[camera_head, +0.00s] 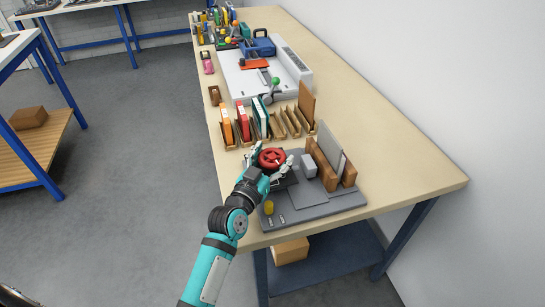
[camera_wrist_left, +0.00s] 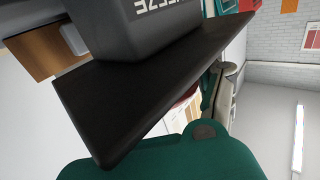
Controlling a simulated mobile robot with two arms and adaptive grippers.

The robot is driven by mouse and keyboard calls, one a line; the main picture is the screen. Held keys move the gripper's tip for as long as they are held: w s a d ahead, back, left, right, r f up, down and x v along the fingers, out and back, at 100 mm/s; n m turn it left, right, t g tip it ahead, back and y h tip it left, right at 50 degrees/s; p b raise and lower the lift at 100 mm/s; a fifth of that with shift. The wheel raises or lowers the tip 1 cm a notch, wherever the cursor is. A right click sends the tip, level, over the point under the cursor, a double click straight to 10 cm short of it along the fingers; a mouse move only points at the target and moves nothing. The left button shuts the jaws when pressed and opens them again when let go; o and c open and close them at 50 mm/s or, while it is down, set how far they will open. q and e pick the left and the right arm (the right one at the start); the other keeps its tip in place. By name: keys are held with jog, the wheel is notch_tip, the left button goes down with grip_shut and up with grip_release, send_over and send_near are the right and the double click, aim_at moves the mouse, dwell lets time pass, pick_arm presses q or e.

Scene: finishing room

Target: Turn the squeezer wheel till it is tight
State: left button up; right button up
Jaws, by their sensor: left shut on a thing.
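The red squeezer wheel (camera_head: 271,157) sits near the front end of the bench, over a grey base board (camera_head: 323,211). My left gripper (camera_head: 274,164) is shut on the wheel, with a finger on either side of its rim. In the left wrist view a sliver of red shows behind a dark plate (camera_wrist_left: 130,90). A dark grey block (camera_wrist_left: 150,25) with partly legible raised letters stands against that plate. Much of the wheel is hidden there. My right gripper is in neither view.
A small grey block (camera_head: 309,166) and an upright grey sheet between wooden blocks (camera_head: 327,160) stand right of the wheel. A yellow knob (camera_head: 268,208) is near the board's front left. Wooden racks with books (camera_head: 243,122) stand behind. Bare bench (camera_head: 400,175) lies to the right.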

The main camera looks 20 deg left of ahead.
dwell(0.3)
pick_arm(q)
jog(key=o, duration=1.1)
jog(key=shift+o, duration=0.2)
jog(key=s+a, duration=0.1)
jog(key=s, duration=1.1)
jog(key=shift+a, duration=0.35)
